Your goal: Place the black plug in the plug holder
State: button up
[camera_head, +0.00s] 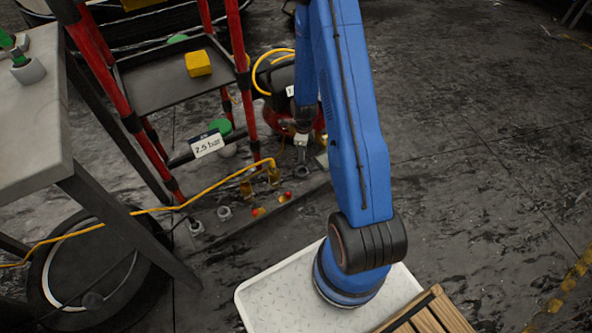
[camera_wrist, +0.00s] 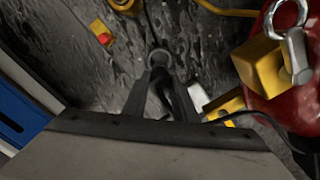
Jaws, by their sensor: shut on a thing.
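My gripper (camera_head: 301,140) reaches down beyond my blue arm, close above the floor-level row of fittings. In the wrist view, my gripper (camera_wrist: 160,75) has its fingers closed around a dark piece, which looks like the black plug (camera_wrist: 163,95); the fingers hide most of it. A round grey socket (camera_wrist: 160,57) lies just past the fingertips; it also shows under the gripper in the head view (camera_head: 302,171). It seems to be part of the plug holder, a dark strip (camera_head: 262,215) on the floor. I cannot tell whether plug and socket touch.
Yellow fittings (camera_head: 247,189) with red tips and other grey sockets (camera_head: 224,212) stand along the strip. A red tank (camera_wrist: 285,110) with a yellow block (camera_wrist: 258,66) is close on the right. A red-posted rack (camera_head: 160,80) and a yellow hose (camera_head: 200,193) are to the left.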

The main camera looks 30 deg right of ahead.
jog(key=shift+f, duration=4.5)
jog(key=shift+f, duration=0.15)
jog(key=o, duration=1.1)
jog(key=shift+c, duration=0.2)
